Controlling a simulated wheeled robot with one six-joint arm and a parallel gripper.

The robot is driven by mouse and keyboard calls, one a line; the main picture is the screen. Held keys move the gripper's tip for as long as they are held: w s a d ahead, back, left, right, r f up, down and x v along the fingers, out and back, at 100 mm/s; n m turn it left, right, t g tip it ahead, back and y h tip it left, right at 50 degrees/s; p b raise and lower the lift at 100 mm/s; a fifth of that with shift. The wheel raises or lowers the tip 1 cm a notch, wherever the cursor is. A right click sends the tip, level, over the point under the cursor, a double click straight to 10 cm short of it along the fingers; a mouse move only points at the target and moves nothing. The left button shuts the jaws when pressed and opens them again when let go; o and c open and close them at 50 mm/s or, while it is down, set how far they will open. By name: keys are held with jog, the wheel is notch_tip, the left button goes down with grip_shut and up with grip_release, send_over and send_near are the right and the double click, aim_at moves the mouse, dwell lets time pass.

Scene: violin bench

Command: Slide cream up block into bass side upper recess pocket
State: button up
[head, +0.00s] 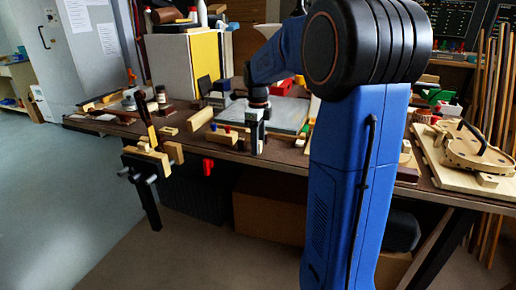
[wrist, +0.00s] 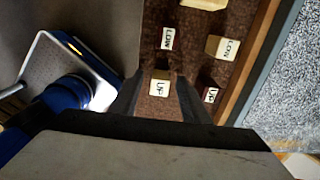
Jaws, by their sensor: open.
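In the wrist view, a cream block labelled UP (wrist: 160,86) stands on the brown bench top between the two fingers of my gripper (wrist: 160,100). The gripper is open, and I cannot tell whether a finger touches the block. In the head view, my gripper (head: 257,141) points down at the bench's front part; the block there is too small to make out. A wooden violin-shaped form (head: 468,152) lies on a pale board at the right of the bench. Its recess pockets are too small to tell apart.
In the wrist view, a dark red UP block (wrist: 210,95) stands close right of the gripper. A cream LOW block (wrist: 224,48) and another LOW block (wrist: 168,39) stand beyond. A grey slab (head: 284,118) lies behind my gripper. A vise (head: 148,160) juts out at the front left.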

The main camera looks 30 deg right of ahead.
grip_shut()
dwell(0.3)
